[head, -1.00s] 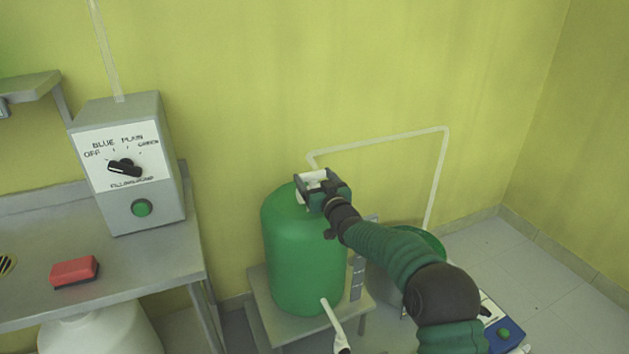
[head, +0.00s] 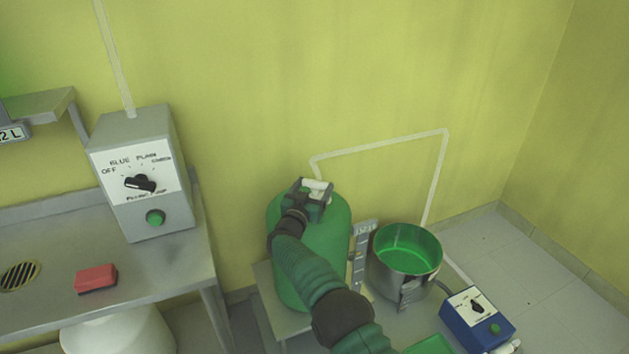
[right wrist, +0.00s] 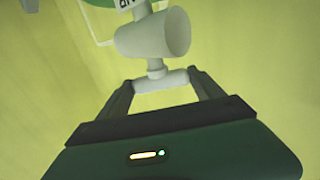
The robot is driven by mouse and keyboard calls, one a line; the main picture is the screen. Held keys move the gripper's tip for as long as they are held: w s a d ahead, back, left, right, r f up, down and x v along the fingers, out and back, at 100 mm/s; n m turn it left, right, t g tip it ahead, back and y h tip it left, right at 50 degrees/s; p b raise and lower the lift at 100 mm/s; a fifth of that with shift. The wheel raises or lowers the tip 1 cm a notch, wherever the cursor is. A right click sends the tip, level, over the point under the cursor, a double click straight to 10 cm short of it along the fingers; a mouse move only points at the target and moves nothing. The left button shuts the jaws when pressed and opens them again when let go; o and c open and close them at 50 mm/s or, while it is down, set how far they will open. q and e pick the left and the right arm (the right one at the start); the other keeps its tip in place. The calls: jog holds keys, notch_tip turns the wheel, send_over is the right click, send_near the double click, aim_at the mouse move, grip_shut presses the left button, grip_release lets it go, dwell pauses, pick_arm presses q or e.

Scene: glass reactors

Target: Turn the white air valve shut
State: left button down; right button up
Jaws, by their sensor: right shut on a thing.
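The white air valve (head: 319,185) sits at the top of a tall green vessel (head: 338,240), against the yellow wall. My right gripper (head: 313,190) is shut on it, and the forearm reaches up from the bottom of the head view in front of the vessel. In the right wrist view, the valve's white crossbar handle (right wrist: 160,80) lies between the two fingers (right wrist: 163,88), with a thick white cylindrical body (right wrist: 153,35) beyond it. My gripper hides part of the valve in the head view. My left gripper is not in view.
A white pipe (head: 385,143) bends along the wall. A steel pot (head: 405,265) with green inside and a blue control box (head: 478,318) stand right of the vessel. A grey dial box (head: 140,180) and red block (head: 96,277) rest on the left bench (head: 160,270).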

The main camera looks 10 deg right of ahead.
jog(key=shift+w+a+r+m+g+h, duration=0.1)
jog(key=shift+m+g+h, duration=0.2)
jog(key=shift+m+h, duration=0.15)
jog(key=o, duration=1.4)
jog(key=shift+c, duration=0.2)
jog(key=shift+s+a, duration=0.2)
jog(key=shift+s, duration=0.05)
jog(key=p+v, duration=0.3)
jog(key=v, duration=1.3)
jog(key=shift+a, duration=0.25)
